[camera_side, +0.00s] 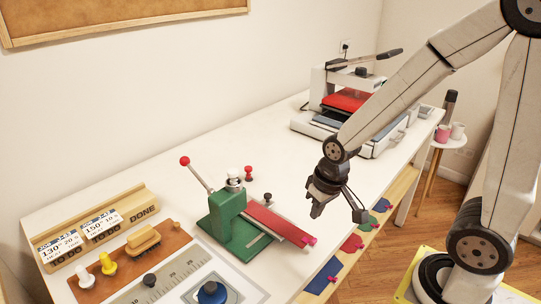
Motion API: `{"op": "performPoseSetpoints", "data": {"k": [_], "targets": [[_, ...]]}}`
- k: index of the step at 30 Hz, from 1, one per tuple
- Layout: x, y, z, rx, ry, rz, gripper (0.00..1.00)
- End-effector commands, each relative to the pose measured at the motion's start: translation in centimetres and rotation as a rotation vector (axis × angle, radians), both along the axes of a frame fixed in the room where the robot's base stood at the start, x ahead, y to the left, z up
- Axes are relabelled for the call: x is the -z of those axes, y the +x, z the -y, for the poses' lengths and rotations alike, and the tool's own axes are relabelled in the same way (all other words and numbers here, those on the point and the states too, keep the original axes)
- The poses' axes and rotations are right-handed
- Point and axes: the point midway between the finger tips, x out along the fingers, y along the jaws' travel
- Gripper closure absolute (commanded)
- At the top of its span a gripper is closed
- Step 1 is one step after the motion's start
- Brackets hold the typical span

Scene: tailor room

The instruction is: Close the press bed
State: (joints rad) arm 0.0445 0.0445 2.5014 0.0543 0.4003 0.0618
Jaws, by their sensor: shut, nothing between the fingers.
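The press (318,78) is a white machine with a long dark lever on top, at the back right of the table. It has a red plate (347,99) and a lower white bed with dark grey-blue pads (328,119) reaching toward the front. My arm crosses in front of part of the bed, so how far out it sits is hard to tell. My gripper (318,208) points down near the table's front edge, shut and empty. It is in front of the press and apart from it.
A green clamp (232,226) with a red arm (275,222) stands left of my gripper. Signs, a brush (143,240) and a blue knob (212,293) sit front left. Coloured swatches (323,277) hang along the front edge. A stool (451,143) with cups stands right.

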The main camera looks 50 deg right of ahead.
Motion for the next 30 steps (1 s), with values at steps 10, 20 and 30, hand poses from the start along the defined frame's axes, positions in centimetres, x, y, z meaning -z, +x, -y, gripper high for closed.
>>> {"op": "performPoseSetpoints", "data": {"k": [10,20,30], "targets": [[0.3,5.6,5.3,0.707,0.253,-0.169,1.00],[0.4,11.1,12.6,1.400,0.616,-0.366,1.00],[0.0,13.6,17.8,1.724,0.865,-0.497,1.00]]}}
